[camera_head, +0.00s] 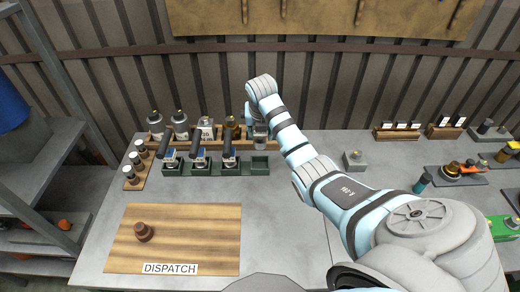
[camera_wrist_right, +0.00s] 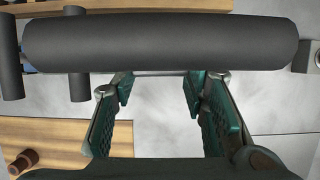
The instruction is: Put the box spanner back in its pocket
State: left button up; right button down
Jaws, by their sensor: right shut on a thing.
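My right gripper (camera_head: 260,138) is at the right end of the green pocket rack (camera_head: 215,173), above its rightmost pocket (camera_head: 260,164). That pocket looks empty. In the right wrist view, a thick dark grey cylinder (camera_wrist_right: 160,45), which I take to be the box spanner's handle, lies across the tips of my right gripper (camera_wrist_right: 158,82). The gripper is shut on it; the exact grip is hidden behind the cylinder. In the head view I cannot make out the held spanner clearly. My left gripper is not in view.
Several dark-handled tools (camera_head: 200,143) stand in the rack's other pockets, close to the left. Bottles (camera_head: 180,125) stand behind it. The wooden DISPATCH board (camera_head: 200,220) holds a brown knob-like part (camera_head: 143,232). A small grey block (camera_head: 354,160) sits right; the table between is clear.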

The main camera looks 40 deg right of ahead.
notch_tip(320, 180, down, 12)
jog(key=shift+f+b, duration=0.1)
jog(key=shift+b, duration=0.6)
jog(key=c, duration=1)
grip_release()
jog(key=shift+o, duration=0.2)
jog(key=p+v, duration=0.2)
jog(key=v, duration=1)
